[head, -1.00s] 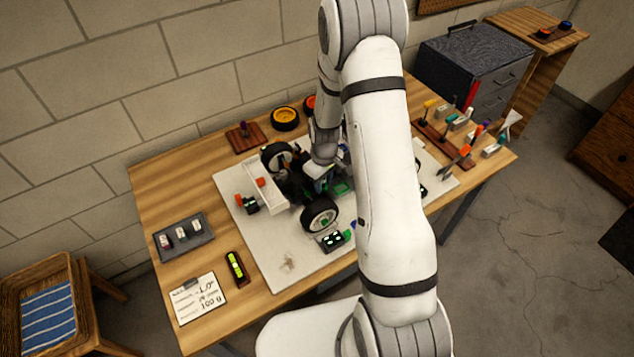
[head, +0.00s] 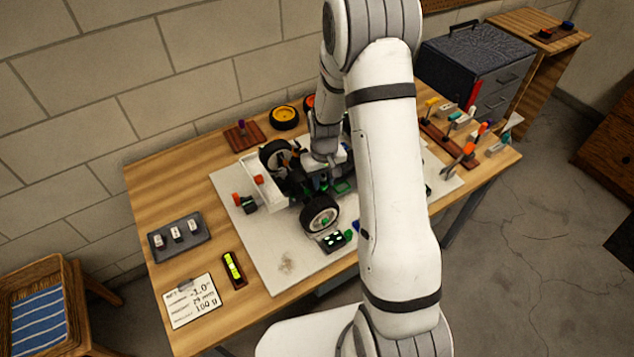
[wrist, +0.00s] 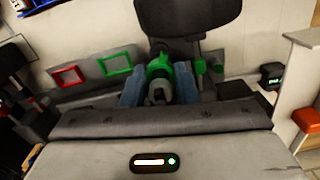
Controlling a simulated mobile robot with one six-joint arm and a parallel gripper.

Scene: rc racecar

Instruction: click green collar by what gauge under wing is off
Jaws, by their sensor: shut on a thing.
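In the wrist view, my gripper (wrist: 158,84) has its two blue fingers on either side of a green collar (wrist: 158,68) on the car and is shut on it. A dark grey gauge (wrist: 272,77) with small lit digits, too small to read, sits to the right by the white wing (wrist: 299,85). In the head view, the racecar (head: 299,172) stands on a pale mat, with the white wing (head: 262,188) at its left end. My wrist hides the collar and my fingertips there.
A red frame (wrist: 67,76) and a green frame (wrist: 116,61) lie left of the collar in the wrist view. In the head view, a card (head: 192,302) reads -1.0° and 100 g. Another lit dark box (head: 333,241) is near the front wheel. A tool rack (head: 447,140) stands right.

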